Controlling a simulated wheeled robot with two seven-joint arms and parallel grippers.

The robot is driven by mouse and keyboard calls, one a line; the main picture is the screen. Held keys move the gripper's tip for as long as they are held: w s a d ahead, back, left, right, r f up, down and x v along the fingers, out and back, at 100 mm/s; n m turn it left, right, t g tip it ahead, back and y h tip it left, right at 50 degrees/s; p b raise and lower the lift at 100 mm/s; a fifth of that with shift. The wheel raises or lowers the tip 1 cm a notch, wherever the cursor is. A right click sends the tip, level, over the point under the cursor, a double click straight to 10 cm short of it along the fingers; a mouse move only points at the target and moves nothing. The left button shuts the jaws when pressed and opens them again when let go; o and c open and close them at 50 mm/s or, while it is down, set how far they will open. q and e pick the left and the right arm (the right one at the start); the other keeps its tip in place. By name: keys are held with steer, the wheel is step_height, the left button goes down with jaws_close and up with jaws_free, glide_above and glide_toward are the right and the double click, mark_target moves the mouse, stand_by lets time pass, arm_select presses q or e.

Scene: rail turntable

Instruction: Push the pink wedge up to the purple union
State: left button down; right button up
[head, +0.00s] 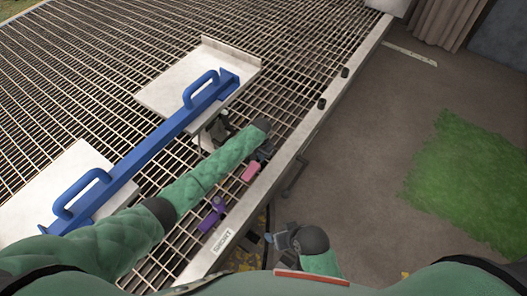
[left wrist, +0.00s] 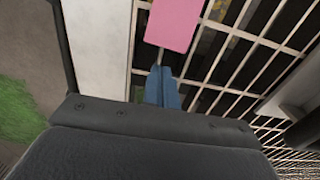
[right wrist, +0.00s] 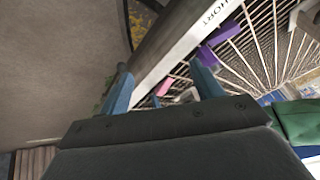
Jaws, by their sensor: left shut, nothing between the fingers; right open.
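The pink wedge (head: 250,171) lies on the metal grating near the rail. The purple union (head: 212,215) lies on the grating nearer to me, with a gap of bare grating between the two. My left gripper (head: 261,154) is shut and empty, just beyond the wedge on its far side. In the left wrist view its closed blue fingertips (left wrist: 160,72) are close to the wedge (left wrist: 174,22); I cannot tell if they touch. My right gripper (head: 270,238) is open and empty, outside the rail. The right wrist view shows the union (right wrist: 222,34) and the wedge (right wrist: 164,86).
A pale metal rail (head: 300,135) with a SHORT label (head: 221,241) edges the grating. A blue bar with handles (head: 150,142) joins two pale plates (head: 195,80) left of my left arm. Dark pegs (head: 322,103) stand along the rail. Grating between wedge and union looks clear.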

mark_target(248, 175)
arm_select(q)
steer(key=shift+s+a, duration=0.6)
steer(key=shift+s, duration=0.35)
arm_select(e)
steer(key=r, duration=0.4)
steer(key=shift+d, duration=0.2)
arm_select(q)
steer(key=shift+p, duration=0.35)
arm_select(e)
steer(key=shift+s, duration=0.1)
